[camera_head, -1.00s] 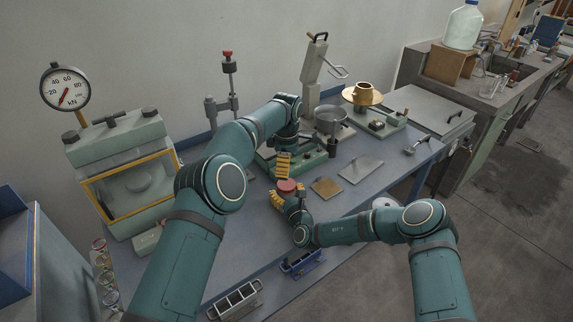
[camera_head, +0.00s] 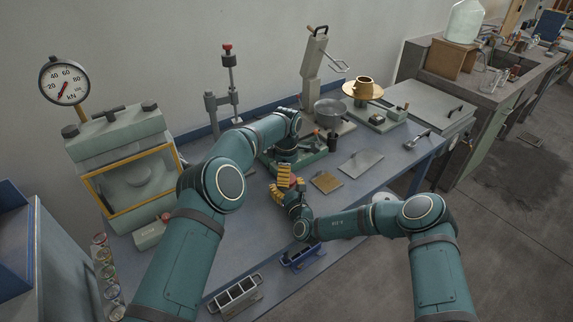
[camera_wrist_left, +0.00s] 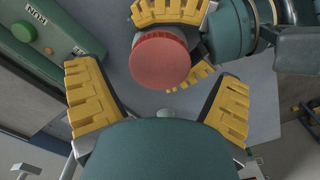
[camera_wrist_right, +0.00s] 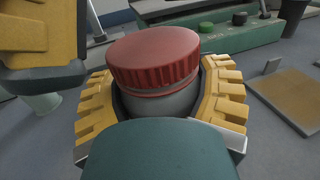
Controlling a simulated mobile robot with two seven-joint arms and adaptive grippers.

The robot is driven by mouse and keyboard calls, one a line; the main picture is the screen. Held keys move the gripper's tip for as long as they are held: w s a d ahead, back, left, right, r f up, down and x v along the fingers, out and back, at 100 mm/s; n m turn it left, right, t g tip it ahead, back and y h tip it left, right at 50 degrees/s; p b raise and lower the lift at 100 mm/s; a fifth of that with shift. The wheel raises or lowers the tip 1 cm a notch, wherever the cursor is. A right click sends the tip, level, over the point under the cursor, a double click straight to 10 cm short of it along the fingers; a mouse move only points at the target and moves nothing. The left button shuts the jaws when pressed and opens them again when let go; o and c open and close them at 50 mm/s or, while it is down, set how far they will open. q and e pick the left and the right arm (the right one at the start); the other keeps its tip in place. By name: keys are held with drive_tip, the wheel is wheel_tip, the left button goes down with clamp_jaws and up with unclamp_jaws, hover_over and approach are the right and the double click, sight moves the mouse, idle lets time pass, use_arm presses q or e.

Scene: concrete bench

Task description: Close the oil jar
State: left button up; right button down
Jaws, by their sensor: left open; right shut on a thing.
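The oil jar has a grey body (camera_wrist_right: 165,103) and a ribbed red lid (camera_wrist_right: 153,55). The lid sits on the jar's mouth; I cannot tell how tight it is. My right gripper (camera_wrist_right: 157,108) is shut around the jar body below the lid. In the left wrist view the lid (camera_wrist_left: 160,60) lies just beyond my left gripper (camera_wrist_left: 157,100), which is open and empty. One left finger pad (camera_wrist_right: 40,35) is close to the lid in the right wrist view. In the head view my left gripper (camera_head: 283,176) and right gripper (camera_head: 290,193) mostly hide the jar.
A brass plate (camera_head: 326,181) and a grey plate (camera_head: 360,166) lie right of the jar. A green-based device (camera_head: 312,158) stands behind. A blue mould (camera_head: 302,255) and a grey mould (camera_head: 235,296) are near the front edge. The left middle of the bench is clear.

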use_arm(q)
drive_tip(key=shift+f, duration=0.9)
drive_tip(key=c, duration=1.3)
drive_tip(key=shift+c, duration=0.2)
